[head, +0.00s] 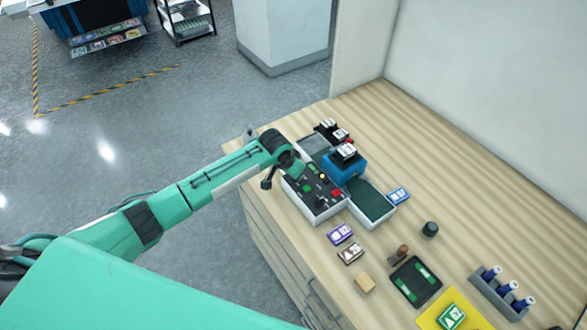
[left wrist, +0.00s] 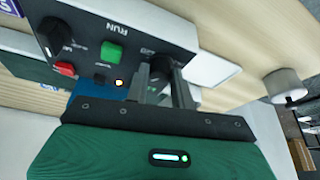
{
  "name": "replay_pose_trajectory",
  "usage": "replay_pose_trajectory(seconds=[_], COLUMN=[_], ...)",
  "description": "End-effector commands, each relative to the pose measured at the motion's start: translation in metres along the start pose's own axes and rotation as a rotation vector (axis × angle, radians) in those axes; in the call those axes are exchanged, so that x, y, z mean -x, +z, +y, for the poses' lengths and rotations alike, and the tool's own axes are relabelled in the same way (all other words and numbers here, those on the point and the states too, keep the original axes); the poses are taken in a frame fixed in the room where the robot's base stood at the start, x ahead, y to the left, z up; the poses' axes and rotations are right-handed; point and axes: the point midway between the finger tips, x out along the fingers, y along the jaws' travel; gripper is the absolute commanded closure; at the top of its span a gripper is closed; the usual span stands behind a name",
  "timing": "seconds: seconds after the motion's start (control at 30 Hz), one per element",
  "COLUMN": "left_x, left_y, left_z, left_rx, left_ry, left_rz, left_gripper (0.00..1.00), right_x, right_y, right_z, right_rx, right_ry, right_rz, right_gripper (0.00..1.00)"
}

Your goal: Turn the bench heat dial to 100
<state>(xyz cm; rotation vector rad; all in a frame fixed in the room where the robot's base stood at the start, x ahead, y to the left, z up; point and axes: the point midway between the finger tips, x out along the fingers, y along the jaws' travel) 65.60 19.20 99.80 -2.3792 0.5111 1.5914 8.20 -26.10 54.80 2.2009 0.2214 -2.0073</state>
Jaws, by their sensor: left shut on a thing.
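The control panel (head: 318,208) is a box with a dark top and pale sides on the wooden bench. In the left wrist view its dark face (left wrist: 120,22) carries a green RUN button (left wrist: 110,51), a red button (left wrist: 65,69), a lit amber lamp (left wrist: 119,83) and a black knob (left wrist: 55,36). My left gripper (left wrist: 163,88) is shut on another dark dial (left wrist: 163,66) at the panel's far end from that knob. The fingers cover part of this dial. Its small label and setting are too small to read. My right gripper is not in view.
A blue machine (head: 345,168) stands close beside the panel, with a dark green tray (head: 370,200) in front. Small cards, a stamp (head: 400,252), a dark cylinder (head: 429,229) and a rack of blue bottles (head: 500,290) lie toward the front right. Open wood lies behind them.

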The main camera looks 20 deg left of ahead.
Motion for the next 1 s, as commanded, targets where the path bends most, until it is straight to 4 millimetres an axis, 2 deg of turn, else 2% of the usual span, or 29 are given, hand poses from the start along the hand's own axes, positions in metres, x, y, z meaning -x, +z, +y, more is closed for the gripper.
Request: replay_pose_trajectory(seconds=[0.53,0.57,0.63,1.0], left_x=[0.0006,0.0006,0.0006,0.0022], left_y=[-0.0013,-0.0013,-0.0012,-0.0004], left_z=[-0.0002,-0.0002,-0.0002,-0.0002], left_rx=[0.021,0.021,0.021,0.021], left_ry=[-0.009,-0.009,-0.009,-0.009], left_rz=[0.003,0.003,0.002,0.002], left_gripper=[0.98,0.7,0.56,0.54], right_x=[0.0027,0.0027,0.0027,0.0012], right_y=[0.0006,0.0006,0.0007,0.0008], right_z=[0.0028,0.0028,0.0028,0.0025], right_rx=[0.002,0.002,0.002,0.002], right_ry=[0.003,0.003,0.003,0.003], right_rz=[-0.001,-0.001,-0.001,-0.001], right_gripper=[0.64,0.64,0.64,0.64])
